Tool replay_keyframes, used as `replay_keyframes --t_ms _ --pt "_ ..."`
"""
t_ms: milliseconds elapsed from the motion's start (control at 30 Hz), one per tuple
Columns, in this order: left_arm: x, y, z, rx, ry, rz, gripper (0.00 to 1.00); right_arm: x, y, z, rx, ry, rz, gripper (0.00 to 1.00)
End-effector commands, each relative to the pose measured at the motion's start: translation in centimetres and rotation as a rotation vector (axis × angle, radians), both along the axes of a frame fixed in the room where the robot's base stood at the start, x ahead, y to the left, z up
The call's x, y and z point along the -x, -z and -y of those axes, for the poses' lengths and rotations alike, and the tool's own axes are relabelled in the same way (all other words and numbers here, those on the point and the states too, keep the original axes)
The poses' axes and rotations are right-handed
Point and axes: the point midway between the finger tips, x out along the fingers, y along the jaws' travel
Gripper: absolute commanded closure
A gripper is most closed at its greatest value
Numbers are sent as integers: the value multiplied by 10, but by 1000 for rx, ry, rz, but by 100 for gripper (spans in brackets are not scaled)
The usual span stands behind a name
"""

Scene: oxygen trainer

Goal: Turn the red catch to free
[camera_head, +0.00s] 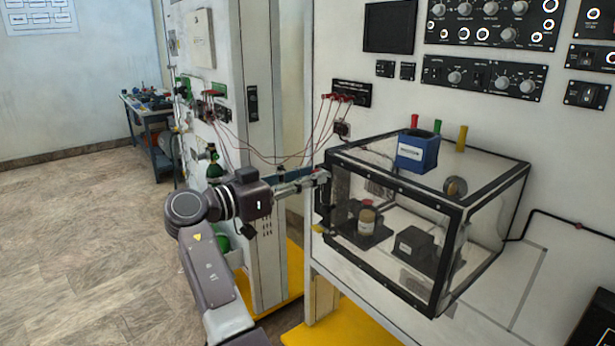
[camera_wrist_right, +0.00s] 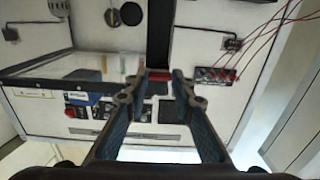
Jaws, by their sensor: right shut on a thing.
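My right gripper (camera_head: 318,179) reaches the near left upper edge of the clear box with black edges (camera_head: 528,168). In the right wrist view, its two fingers (camera_wrist_right: 158,84) close in around a small red part (camera_wrist_right: 158,75), which appears to be the red catch, at the box's dark frame. The fingertips are shut on it. In the head view the catch is hidden by the gripper, so its turned position cannot be told. My left gripper is not in view.
A blue container (camera_head: 417,152) and red, green and yellow pieces stand on or behind the box top. Red cables hang from a black socket panel (camera_head: 351,93) behind my gripper. A white cabinet (camera_head: 262,150) stands left of the box. Open floor (camera_head: 80,240) lies further left.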

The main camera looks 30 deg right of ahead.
Motion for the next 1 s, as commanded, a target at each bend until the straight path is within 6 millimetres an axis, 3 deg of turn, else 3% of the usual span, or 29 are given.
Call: replay_keyframes --t_ms 533,1000 --pt "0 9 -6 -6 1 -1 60 0 -2 2 32 4 -380 100" --pt "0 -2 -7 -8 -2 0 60 -1 -6 2 67 5 -826 100"
